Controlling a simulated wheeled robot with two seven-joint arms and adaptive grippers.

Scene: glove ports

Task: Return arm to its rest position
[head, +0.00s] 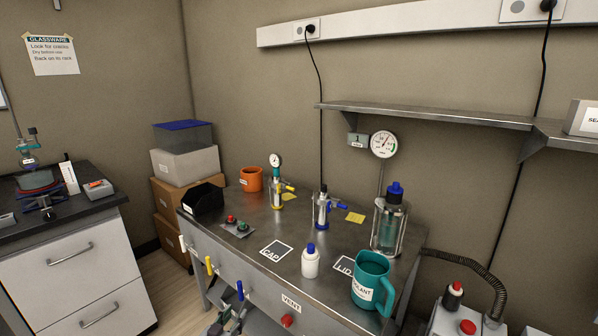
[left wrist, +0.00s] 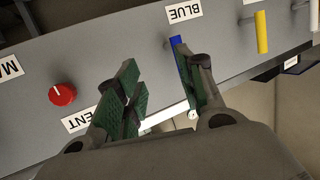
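My left gripper (head: 230,320) shows only in part at the bottom edge of the head view, low in front of the steel bench's front panel. In the left wrist view its two green-padded fingers (left wrist: 156,62) are apart. A blue lever (left wrist: 176,48) under the BLUE label shows close beside the right-hand finger; I cannot tell if they touch. The same blue lever (head: 240,290) shows just above the gripper in the head view. Nothing is seen held between the fingers. My right gripper is in neither view.
The front panel also carries a yellow lever (head: 209,265) and a red knob (head: 287,321) by the VENT label. The steel bench (head: 240,259) holds a teal mug (head: 371,270), a white bottle (head: 310,262) and a glass vessel (head: 389,225). Stacked boxes (head: 185,162) stand behind its left end.

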